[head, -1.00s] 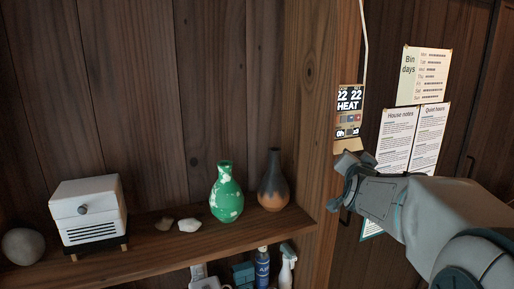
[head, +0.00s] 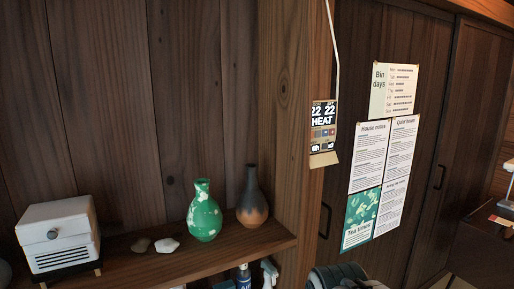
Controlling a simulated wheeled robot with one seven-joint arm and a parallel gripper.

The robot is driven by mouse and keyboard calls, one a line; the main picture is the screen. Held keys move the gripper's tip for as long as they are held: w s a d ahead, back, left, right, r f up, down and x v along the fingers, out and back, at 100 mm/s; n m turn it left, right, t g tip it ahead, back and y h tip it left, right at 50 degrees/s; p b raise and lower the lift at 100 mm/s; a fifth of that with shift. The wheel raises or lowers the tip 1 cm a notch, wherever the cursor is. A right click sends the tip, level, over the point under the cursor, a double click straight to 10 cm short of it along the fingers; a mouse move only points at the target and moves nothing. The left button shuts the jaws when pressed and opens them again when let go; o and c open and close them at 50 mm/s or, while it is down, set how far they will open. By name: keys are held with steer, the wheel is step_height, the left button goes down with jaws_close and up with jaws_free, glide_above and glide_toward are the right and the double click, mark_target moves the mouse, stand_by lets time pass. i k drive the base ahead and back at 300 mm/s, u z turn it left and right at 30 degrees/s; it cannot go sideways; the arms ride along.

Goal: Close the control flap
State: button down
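The wall controller (head: 323,124) hangs on the wooden post right of the shelf. Its dark screen reads 22, 22 and HEAT, with small coloured buttons below. The beige control flap (head: 324,160) sticks out at the controller's lower edge, hanging open, and the buttons are uncovered. Nothing touches the flap. Only a rounded grey part of my arm shows at the bottom edge, well below the controller. My gripper's fingers are not in view.
A wooden shelf (head: 190,252) at left holds a green vase (head: 204,212), a dark brown vase (head: 252,200), stones and a white box (head: 58,236). A cable (head: 332,50) runs up from the controller. Posters (head: 385,165) hang to the right. Space before the controller is clear.

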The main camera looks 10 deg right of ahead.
mark_target(328, 158)
steer(key=z, duration=2)
steer(key=i, duration=2.45)
steer(key=u, duration=3.35)
